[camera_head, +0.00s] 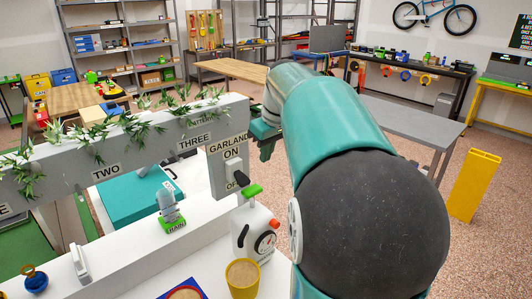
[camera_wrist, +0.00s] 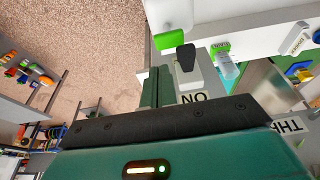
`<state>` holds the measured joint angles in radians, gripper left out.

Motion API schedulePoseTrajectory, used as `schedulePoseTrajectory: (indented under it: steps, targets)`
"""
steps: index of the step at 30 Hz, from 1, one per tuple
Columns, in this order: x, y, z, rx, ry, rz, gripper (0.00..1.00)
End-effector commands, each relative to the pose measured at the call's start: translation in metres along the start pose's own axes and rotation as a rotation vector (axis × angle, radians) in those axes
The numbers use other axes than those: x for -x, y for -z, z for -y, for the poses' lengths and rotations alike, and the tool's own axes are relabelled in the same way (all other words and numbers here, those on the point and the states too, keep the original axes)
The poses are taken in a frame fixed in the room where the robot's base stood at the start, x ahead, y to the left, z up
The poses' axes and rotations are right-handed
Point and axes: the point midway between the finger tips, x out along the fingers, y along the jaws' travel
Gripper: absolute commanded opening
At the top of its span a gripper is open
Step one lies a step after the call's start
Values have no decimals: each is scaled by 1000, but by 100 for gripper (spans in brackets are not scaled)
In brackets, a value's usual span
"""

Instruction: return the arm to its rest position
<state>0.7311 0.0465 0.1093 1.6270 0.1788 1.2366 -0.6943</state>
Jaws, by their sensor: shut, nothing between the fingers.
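My teal arm reaches from the lower right of the head view up toward the back. My gripper (camera_head: 264,142) is small and partly hidden behind the arm there, beside the end of the grey beam. In the wrist view my gripper (camera_wrist: 158,88) shows two green fingers side by side, shut with nothing between them. The fingertips are beside the panel with the black switch lever (camera_wrist: 187,57). The same black lever (camera_head: 240,176) shows in the head view below the label GARLAND ON. I cannot tell whether the fingers touch the panel.
The grey beam (camera_head: 140,171) with leafy garland crosses the left. A grey table (camera_head: 412,122) and a yellow post (camera_head: 473,186) stand right; speckled floor between is clear.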

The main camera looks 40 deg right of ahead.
Motion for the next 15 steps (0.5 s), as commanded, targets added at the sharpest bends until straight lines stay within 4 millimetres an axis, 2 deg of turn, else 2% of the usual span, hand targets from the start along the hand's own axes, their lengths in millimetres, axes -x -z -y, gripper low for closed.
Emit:
schedulePoseTrajectory:
  steps: [11, 15]
  targets:
    - [0, 0, 0, 0, 0, 0, 0]
    - [1, 0, 11, 2, -4, -2, 0]
